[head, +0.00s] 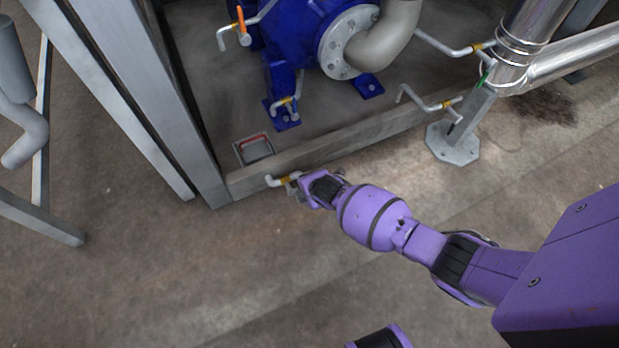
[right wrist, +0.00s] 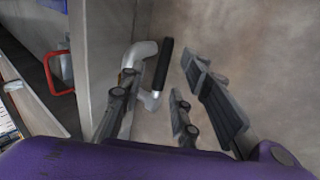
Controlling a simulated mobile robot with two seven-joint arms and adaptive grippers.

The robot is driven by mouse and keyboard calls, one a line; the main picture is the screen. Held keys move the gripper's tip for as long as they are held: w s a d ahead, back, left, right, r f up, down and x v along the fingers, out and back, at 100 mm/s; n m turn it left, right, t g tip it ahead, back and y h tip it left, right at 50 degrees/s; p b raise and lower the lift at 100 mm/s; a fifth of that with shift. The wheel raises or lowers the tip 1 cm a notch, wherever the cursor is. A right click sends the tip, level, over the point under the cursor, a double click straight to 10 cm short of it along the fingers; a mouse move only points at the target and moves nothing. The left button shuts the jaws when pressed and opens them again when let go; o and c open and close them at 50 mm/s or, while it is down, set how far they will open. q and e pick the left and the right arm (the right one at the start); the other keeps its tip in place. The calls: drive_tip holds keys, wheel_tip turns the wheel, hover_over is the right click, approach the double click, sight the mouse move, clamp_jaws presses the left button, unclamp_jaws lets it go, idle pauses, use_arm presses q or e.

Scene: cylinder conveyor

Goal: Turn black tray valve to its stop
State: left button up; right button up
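The black tray valve shows in the right wrist view as a black lever handle (right wrist: 163,63) beside a silver bent pipe (right wrist: 142,54) at the grey tray wall. In the head view that pipe stub (head: 273,181) sticks out at the front of the tray wall, and my gripper hides the black handle. My right gripper (head: 291,184) is at this stub. In the right wrist view my right gripper (right wrist: 162,75) has its fingers spread, with the handle between them in the picture. I cannot tell whether a finger touches the handle. My left gripper is not in view.
The tray wall (head: 345,155) bounds the blue pump (head: 295,35). A steel post (head: 150,90) stands left of the valve. A floor plate with a support (head: 453,143) stands right. The floor in front is clear.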

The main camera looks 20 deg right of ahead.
drive_tip(key=shift+c, duration=0.2)
clamp_jaws()
drive_tip(key=shift+w, duration=0.1)
drive_tip(key=shift+r, duration=0.1)
